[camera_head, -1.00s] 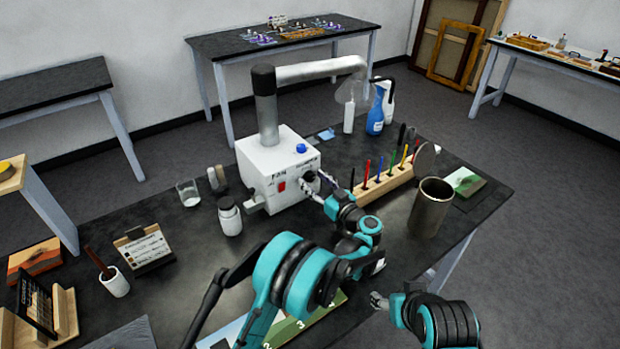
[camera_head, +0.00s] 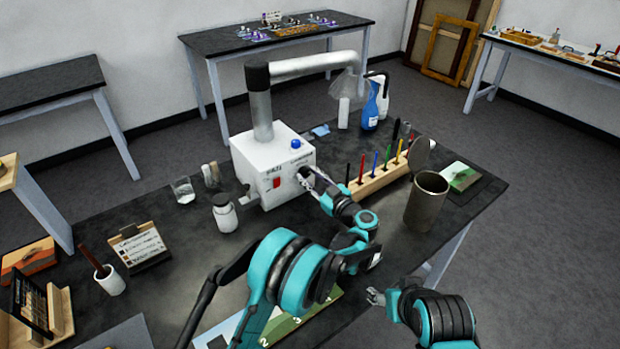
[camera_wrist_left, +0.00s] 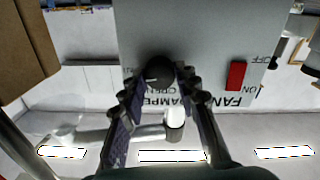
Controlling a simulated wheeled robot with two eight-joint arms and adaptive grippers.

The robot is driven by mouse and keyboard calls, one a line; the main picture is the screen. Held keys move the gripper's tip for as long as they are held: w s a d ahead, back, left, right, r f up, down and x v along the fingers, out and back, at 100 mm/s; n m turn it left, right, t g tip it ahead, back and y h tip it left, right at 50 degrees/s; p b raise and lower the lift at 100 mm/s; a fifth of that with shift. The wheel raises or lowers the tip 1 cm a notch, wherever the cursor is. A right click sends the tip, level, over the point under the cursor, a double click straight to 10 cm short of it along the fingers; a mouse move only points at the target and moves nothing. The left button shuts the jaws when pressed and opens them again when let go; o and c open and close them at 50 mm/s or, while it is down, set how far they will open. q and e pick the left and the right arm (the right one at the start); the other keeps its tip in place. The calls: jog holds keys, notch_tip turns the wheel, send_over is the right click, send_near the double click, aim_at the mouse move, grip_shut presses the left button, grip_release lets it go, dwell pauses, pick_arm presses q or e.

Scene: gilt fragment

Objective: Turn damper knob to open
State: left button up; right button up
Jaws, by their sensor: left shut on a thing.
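The damper knob (camera_wrist_left: 157,71) is a round black knob on the front of the white fan box (camera_head: 262,155). A short pale mark shows on its face in the left wrist view. My left gripper (camera_head: 305,177) is at the box front, shut on the knob, with one finger on each side in the left wrist view (camera_wrist_left: 157,80). The fingers partly cover the DAMPER lettering, which appears upside down there. In the head view the gripper hides most of the knob. My right gripper (camera_head: 375,297) is low over the table's near side, apart from the box; its jaw gap is too small to judge.
A red fan switch (camera_wrist_left: 236,75) is beside the knob. A rack of coloured pens (camera_head: 380,178) and a metal cylinder (camera_head: 427,203) stand right of my left gripper. A white jar (camera_head: 224,213) stands left of the box. A metal duct (camera_head: 310,64) rises above it.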

pick_arm(q)
jog(key=n, duration=0.4)
jog(key=shift+n+b, duration=0.3)
jog(key=n, duration=0.3)
jog(key=shift+n, duration=0.4)
jog(key=n, duration=0.3)
jog(key=shift+b, duration=0.35)
jog(key=shift+n, duration=2)
jog(key=o, duration=1.2)
jog(key=shift+c, duration=0.2)
